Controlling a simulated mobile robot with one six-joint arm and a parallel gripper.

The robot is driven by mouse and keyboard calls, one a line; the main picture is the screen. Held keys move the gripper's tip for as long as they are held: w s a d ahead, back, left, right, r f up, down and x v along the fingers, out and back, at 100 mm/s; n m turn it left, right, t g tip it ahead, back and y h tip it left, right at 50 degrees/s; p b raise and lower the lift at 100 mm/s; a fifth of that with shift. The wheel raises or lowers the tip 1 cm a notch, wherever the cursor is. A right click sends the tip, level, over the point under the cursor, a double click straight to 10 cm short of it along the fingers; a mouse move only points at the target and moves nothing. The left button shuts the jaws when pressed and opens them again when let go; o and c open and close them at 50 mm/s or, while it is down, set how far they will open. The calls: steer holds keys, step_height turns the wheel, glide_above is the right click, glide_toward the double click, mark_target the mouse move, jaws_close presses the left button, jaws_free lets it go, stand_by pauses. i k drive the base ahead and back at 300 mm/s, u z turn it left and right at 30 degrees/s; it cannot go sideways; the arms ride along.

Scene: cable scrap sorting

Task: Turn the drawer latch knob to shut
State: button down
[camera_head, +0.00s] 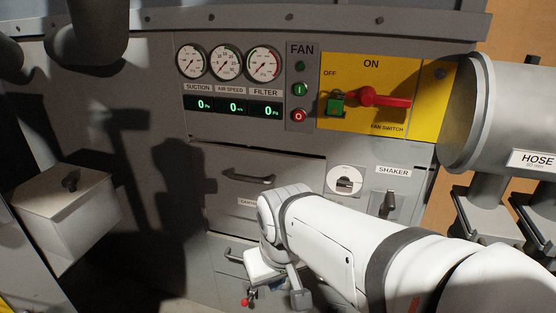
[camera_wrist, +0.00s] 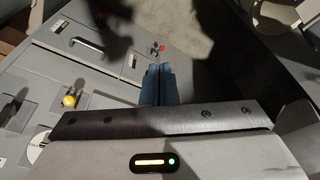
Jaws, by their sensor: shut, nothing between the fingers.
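A small red knob (camera_head: 246,300), which appears to be the drawer latch knob, is low on the grey panel, below the lower drawer handle (camera_head: 234,258). It also shows in the wrist view (camera_wrist: 160,48), just ahead of the blue fingertips. My gripper (camera_wrist: 158,70) is shut and empty, its two fingers side by side. The fingers look apart from the knob, though the exact distance cannot be told. In the head view my arm hides part of the lower drawer front and most of the gripper. The knob's turned position is too small to read.
An upper drawer handle (camera_head: 250,178) is above. A yellow ball-ended lever (camera_wrist: 69,101) shows at left in the wrist view. The fan switch (camera_head: 370,98) has a red handle on a yellow plate. A grey box (camera_head: 65,210) stands at left. Dark floor lies beyond the panel.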

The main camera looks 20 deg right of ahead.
mark_target(343, 182)
steer(key=z, duration=1.8)
steer(key=k, duration=1.3)
steer(key=u, duration=0.45)
steer(key=i, duration=1)
steer(key=u, duration=0.05)
